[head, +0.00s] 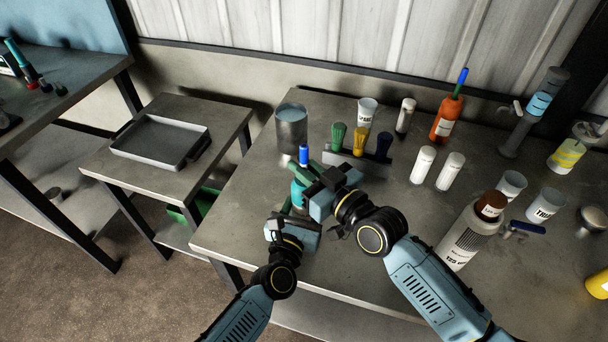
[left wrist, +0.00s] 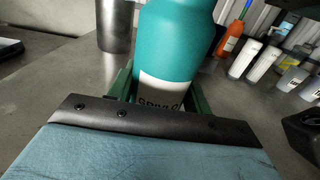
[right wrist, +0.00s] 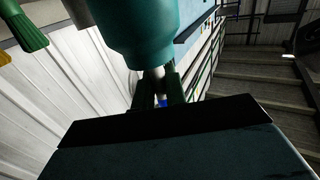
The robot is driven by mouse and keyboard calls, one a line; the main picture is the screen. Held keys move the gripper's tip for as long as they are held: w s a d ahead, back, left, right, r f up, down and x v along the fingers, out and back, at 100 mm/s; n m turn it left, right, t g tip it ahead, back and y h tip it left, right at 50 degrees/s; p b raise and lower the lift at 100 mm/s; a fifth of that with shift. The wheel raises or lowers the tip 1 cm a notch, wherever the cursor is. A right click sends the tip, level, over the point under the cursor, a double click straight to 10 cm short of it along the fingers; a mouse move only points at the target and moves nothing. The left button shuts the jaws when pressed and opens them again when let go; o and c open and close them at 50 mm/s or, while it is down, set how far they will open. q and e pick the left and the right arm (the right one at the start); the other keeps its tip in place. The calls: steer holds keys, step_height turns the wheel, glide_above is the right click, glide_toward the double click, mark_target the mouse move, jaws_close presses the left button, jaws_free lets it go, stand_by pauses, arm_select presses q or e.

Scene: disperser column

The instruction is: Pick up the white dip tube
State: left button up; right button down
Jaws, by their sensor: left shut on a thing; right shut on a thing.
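A teal bottle (head: 297,194) with a white label stands upright near the front left of the table. It fills the middle of the left wrist view (left wrist: 170,45). My left gripper (head: 292,208) is shut around its lower body, green fingers on both sides. My right gripper (head: 306,170) is over the bottle mouth, its green fingers shut on the slim white dip tube (right wrist: 158,74). In the right wrist view the tube shows as a short white piece between bottle and fingers, with a blue end (right wrist: 162,102) beyond; the blue end (head: 304,151) rises above the fingers in the head view.
Behind stand a grey metal can (head: 291,134) and a rack (head: 370,163) with green, yellow and dark blue tops. White cylinders (head: 423,165), an orange bottle (head: 445,122) and a large labelled bottle (head: 463,240) stand right. A grey tray (head: 130,155) is on the side table.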

steer(key=shift+r, duration=0.1)
step_height(320, 180, up, 10)
steer(key=shift+f, duration=0.1)
stand_by(0.3)
arm_select(q)
steer(key=o, duration=1.1)
